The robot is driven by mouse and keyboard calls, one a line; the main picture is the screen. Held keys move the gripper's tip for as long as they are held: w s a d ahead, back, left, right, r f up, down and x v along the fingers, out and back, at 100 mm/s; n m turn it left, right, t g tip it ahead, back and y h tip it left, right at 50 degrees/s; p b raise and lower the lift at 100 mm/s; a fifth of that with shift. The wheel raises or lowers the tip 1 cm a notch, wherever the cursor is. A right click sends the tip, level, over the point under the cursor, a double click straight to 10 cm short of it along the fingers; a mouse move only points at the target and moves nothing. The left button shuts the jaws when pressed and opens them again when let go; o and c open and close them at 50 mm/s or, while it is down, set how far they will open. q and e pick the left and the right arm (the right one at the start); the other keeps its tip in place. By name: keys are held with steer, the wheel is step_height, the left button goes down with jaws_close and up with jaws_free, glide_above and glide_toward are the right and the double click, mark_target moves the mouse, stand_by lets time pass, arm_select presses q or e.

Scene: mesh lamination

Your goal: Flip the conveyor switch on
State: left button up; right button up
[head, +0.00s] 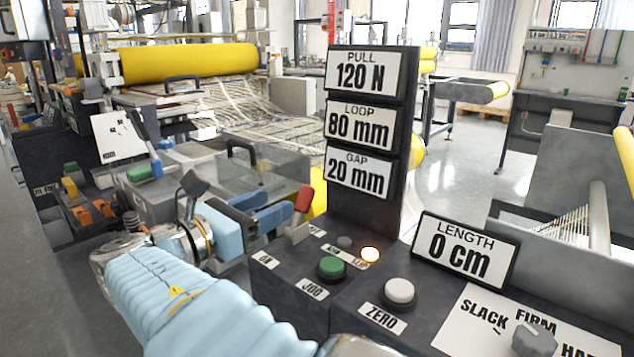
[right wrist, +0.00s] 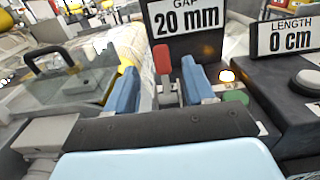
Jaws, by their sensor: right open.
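The conveyor switch, a lever with a red handle (head: 303,200) on a grey base, stands at the left end of the dark control box (head: 290,285). Its handle points up, leaning slightly. My right gripper (head: 284,206) is open with its blue fingers pointing at the lever. In the right wrist view, the red handle (right wrist: 163,60) shows between the two fingers of the right gripper (right wrist: 163,82), with a gap on each side. I cannot tell whether the fingertips reach past the lever. My left gripper is not in view.
A green JOG button (head: 331,268), a lit amber lamp (head: 370,255) and a white ZERO button (head: 399,291) sit right of the lever. A dark display post (head: 365,215) rises behind it. A LENGTH display (head: 465,248) reads 0 cm. A clear guard box (head: 262,175) stands behind my gripper.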

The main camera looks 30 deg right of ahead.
mark_target(304, 189)
steer(key=x, duration=1.1)
jaws_close()
